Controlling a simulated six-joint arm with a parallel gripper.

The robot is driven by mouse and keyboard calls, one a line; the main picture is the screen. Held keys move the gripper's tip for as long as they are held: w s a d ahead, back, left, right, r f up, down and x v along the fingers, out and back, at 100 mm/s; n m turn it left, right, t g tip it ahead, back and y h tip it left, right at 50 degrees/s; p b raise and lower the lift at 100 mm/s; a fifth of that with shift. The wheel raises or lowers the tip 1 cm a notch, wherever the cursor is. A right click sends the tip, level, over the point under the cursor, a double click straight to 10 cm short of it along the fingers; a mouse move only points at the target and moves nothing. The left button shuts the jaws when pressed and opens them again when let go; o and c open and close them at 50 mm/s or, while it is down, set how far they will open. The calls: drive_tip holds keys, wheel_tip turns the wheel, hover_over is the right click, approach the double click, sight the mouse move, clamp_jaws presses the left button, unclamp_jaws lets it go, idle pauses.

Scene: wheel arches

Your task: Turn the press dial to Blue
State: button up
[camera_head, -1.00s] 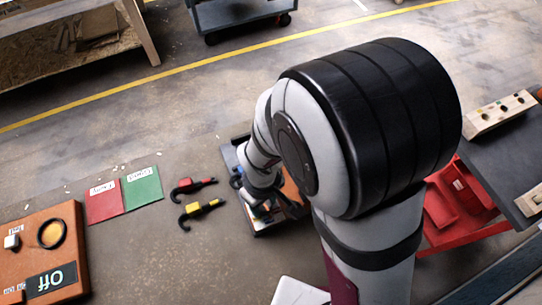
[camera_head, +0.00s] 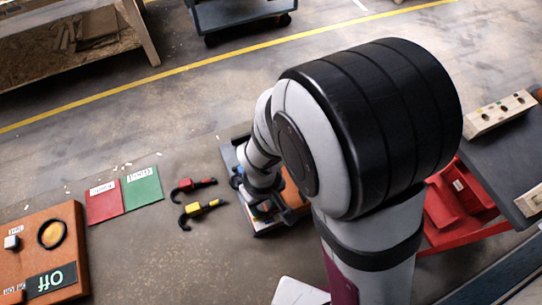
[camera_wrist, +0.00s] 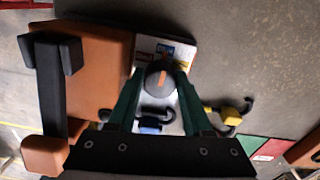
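The press dial (camera_wrist: 160,82) is a round dark grey knob with an orange pointer line, seen in the wrist view. The line points up the picture with a slight lean, toward the white label plate (camera_wrist: 148,45) behind it, which has blue and yellow patches. Its words are too small to read. My gripper (camera_wrist: 160,75) has its green fingers on either side of the knob, with the tips close against it; I cannot tell whether they press on it. In the head view my arm hides the dial and most of the press.
A black bar handle (camera_wrist: 48,85) stands on the orange press body beside the dial. Red (camera_head: 194,185) and yellow (camera_head: 200,208) hooked pieces lie on the floor. An orange box with an "Off" sign (camera_head: 52,279) is far left.

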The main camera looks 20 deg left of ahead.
sight(264, 204)
drive_tip(key=o, duration=0.3)
drive_tip(key=shift+o, duration=0.2)
wheel_tip(264, 204, up, 16)
drive_tip(key=s+d+m+y, duration=0.1)
drive_tip(key=s+d+m, duration=0.2)
drive_tip(key=d+m, duration=0.5)
drive_tip(key=s+d+r+m, duration=0.1)
drive_tip(key=s+d+m, duration=0.2)
drive_tip(key=d+m, duration=0.5)
drive_tip(key=shift+s+d+y, duration=0.15)
drive_tip(key=shift+d+y, duration=0.25)
drive_tip(key=shift+d, duration=0.45)
